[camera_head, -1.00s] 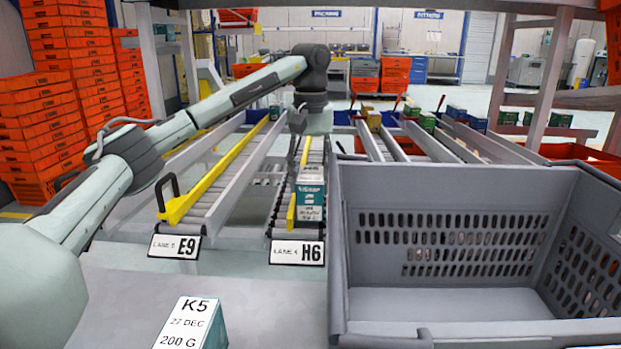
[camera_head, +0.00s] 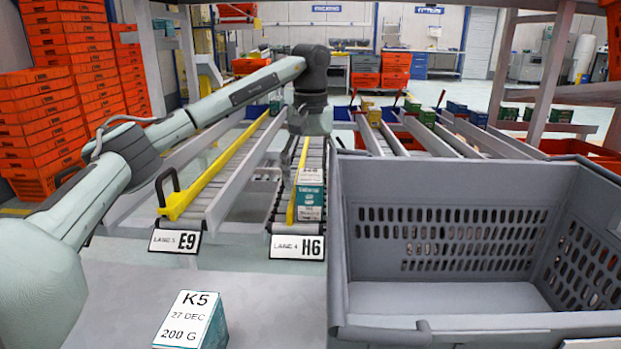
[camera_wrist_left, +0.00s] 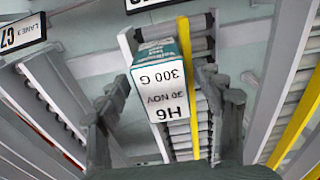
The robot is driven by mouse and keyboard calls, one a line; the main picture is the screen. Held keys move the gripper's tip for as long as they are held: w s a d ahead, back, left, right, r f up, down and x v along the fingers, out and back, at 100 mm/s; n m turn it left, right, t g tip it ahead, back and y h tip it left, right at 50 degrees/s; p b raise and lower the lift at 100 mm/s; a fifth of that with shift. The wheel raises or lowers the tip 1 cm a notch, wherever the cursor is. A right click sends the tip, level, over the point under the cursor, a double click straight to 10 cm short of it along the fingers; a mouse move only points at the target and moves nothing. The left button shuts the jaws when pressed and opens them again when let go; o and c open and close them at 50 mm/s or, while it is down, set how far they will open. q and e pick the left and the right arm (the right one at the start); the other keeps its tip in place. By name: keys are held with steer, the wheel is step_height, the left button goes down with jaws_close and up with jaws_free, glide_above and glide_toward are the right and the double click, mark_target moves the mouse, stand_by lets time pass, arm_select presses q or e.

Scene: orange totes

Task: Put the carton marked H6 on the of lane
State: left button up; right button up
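The white and teal carton marked H6 (camera_head: 311,198) stands at the near end of lane 4, above the lane sign reading H6 (camera_head: 297,248). In the left wrist view the carton (camera_wrist_left: 165,88) shows its label, "H6 30 NOV 300 G", with rollers (camera_wrist_left: 200,45) behind it. My left gripper (camera_head: 295,155) is above and behind the carton in the head view. In the wrist view its fingers (camera_wrist_left: 170,95) are spread on either side of the carton, with a visible gap on the right. My right gripper is not in view.
A K5 carton (camera_head: 192,320) stands on the grey surface in front. A large, empty-looking grey crate (camera_head: 480,322) fills the right. Lane 5, signed E9 (camera_head: 175,242), lies left of lane 4, with a yellow rail (camera_head: 215,178). Stacked orange totes (camera_head: 45,110) stand at far left.

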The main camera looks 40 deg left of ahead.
arm_select(q)
step_height(320, 180, up, 13)
stand_by(0.7)
steer(key=shift+r, duration=0.1)
step_height(320, 180, down, 13)
steer(key=shift+f, duration=0.1)
steer(key=shift+r, duration=0.2)
stand_by(0.7)
steer(key=shift+r, duration=0.1)
